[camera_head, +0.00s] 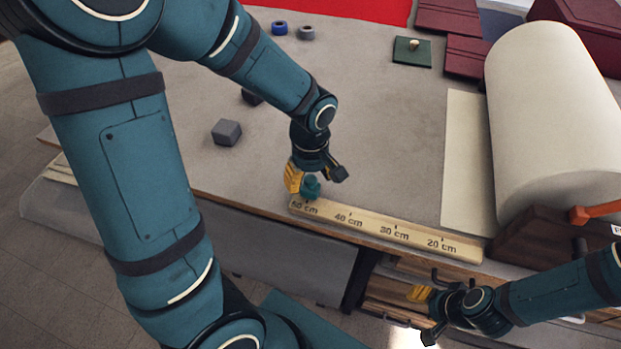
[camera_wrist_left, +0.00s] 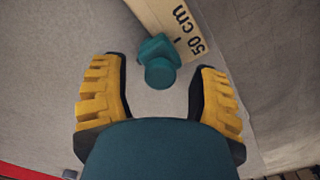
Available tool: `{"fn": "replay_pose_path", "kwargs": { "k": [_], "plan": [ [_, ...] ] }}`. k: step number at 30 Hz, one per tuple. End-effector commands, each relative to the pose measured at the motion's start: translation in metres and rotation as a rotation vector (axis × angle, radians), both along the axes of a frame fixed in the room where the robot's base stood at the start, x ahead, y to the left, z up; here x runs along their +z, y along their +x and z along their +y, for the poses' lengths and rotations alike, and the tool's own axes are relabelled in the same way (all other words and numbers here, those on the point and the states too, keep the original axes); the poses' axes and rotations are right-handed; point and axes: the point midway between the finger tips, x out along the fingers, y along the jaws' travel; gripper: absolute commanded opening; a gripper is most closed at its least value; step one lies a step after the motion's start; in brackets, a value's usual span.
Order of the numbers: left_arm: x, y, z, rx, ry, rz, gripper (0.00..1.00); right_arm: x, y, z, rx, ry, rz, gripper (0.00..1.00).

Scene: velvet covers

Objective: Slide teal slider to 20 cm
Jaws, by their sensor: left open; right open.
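The teal slider (camera_head: 311,187) is at the 50 cm end of the wooden ruler (camera_head: 365,232), which runs along the table's front edge to a 20 cm mark at its right end. My left gripper (camera_head: 317,180) is open at the slider. In the left wrist view the slider (camera_wrist_left: 159,65) shows between and slightly beyond the open yellow-padded fingers (camera_wrist_left: 157,98), with a gap on each side. The ruler's 50 cm end (camera_wrist_left: 180,28) lies just past it. My right gripper (camera_head: 424,314) is open and empty, low in front of the table's drawers.
Grey blocks (camera_head: 227,132), two rings (camera_head: 279,28) and a green square with a knob (camera_head: 412,52) lie farther back. The table middle is clear.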

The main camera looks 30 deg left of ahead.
Motion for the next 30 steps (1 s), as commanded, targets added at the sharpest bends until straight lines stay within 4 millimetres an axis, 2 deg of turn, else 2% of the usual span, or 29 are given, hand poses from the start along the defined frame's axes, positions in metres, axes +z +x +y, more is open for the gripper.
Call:
{"fn": "replay_pose_path", "kwargs": {
  "k": [10,15,23,26,30],
  "plan": [
    [-0.002,0.0,0.0,0.0,0.0,0.0,0.59,0.0,0.0,0.0,0.0,0.0,0.001,0.47],
    [-0.002,0.0,0.0,0.0,0.0,0.0,0.0,0.0,0.0,0.0,0.0,0.0,0.001,0.47],
    [-0.003,0.001,-0.004,-0.001,0.0,0.0,0.0,-0.001,0.0,0.0,0.0,0.0,0.001,0.47],
    [-0.003,0.003,-0.013,-0.004,0.0,0.0,0.0,-0.003,-0.001,0.0,0.002,0.0,0.002,0.47],
    [-0.004,0.01,-0.04,-0.008,0.001,-0.001,0.0,-0.007,-0.002,0.0,0.003,0.001,0.004,0.47]
  ]
}}
